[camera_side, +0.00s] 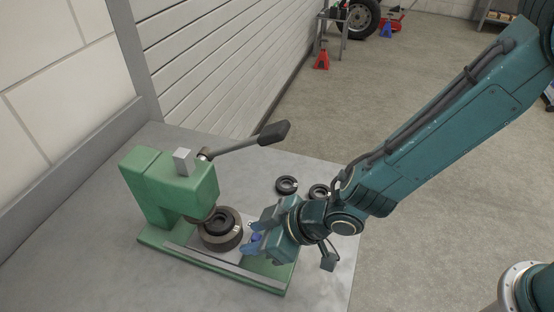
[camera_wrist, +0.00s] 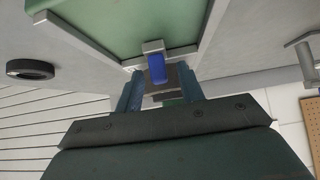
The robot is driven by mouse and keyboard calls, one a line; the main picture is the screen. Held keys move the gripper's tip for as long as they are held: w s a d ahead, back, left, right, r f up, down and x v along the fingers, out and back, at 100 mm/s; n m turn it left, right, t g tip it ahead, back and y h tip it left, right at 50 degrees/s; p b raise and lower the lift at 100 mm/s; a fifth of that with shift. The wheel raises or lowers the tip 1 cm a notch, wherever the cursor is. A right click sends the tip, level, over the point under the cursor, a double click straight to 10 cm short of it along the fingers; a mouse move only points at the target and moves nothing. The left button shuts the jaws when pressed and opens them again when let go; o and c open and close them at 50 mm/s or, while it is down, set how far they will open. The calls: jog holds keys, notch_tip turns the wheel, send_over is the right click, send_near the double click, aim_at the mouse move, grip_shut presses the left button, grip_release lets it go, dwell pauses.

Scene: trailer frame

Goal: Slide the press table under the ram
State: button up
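The green press (camera_side: 165,185) stands on the bench with its ram (camera_side: 198,217) pointing down under the head. The press table (camera_side: 233,252) is a pale plate on the green base, carrying a dark round stack (camera_side: 220,229) just right of the ram; how far it reaches beneath the ram is hard to tell. A small blue handle (camera_side: 256,237) is at the table's right end. My gripper (camera_side: 254,239) is at this end, its fingers either side of the handle. In the wrist view, the blue handle (camera_wrist: 157,68) stands between the open fingers (camera_wrist: 160,90), with gaps showing on both sides.
Two black rings (camera_side: 286,185) (camera_side: 319,192) lie on the bench behind my gripper; one ring (camera_wrist: 30,69) shows in the wrist view. The press lever (camera_side: 245,142) sticks out above the bench. Pale rails (camera_side: 220,262) run along the base. The bench front is clear.

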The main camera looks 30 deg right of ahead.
aim_at(238, 228)
jog(key=shift+f, duration=0.1)
grip_shut()
jog(key=shift+w+a, duration=0.1)
jog(key=shift+w+a, duration=1.45)
jog(key=shift+w, duration=0.05)
grip_release()
jog(key=shift+a, duration=0.1)
